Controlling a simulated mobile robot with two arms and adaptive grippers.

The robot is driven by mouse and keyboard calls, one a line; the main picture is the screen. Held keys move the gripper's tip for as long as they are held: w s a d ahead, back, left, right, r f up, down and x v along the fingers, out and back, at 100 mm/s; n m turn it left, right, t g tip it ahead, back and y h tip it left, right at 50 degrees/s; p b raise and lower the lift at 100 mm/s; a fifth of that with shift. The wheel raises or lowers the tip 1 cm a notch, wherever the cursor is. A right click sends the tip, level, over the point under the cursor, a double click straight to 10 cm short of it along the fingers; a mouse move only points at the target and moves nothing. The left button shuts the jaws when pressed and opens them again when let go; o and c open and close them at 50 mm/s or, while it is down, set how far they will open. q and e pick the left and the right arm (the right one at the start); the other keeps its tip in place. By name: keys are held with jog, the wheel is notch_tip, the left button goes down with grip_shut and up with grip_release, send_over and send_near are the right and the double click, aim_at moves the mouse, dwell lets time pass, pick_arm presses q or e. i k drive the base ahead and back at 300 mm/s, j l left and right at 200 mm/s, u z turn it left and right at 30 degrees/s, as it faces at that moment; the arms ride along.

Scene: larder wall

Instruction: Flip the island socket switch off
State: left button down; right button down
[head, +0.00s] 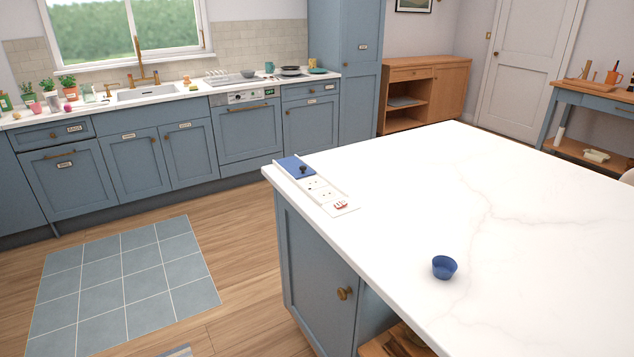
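The island socket unit (316,186) lies on the island's white top, along its left edge near the far left corner. It is a pale strip with a blue section at its far end carrying a small black knob or plug, a middle part with small socket marks, and a red switch (341,205) on a white plate at its near end. The switch is too small to tell whether it is on or off. Neither of my grippers shows in the head view.
The kitchen island (480,200) fills the right half, its top mostly clear. A blue bowl (444,267) stands on it. Blue cabinets with a sink (147,93) line the back wall. Wooden floor with a blue tiled patch (122,280) lies open to the left of the island.

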aim_at(341, 203)
jog(key=i+j+u, duration=0.2)
jog(key=i+j, duration=0.7)
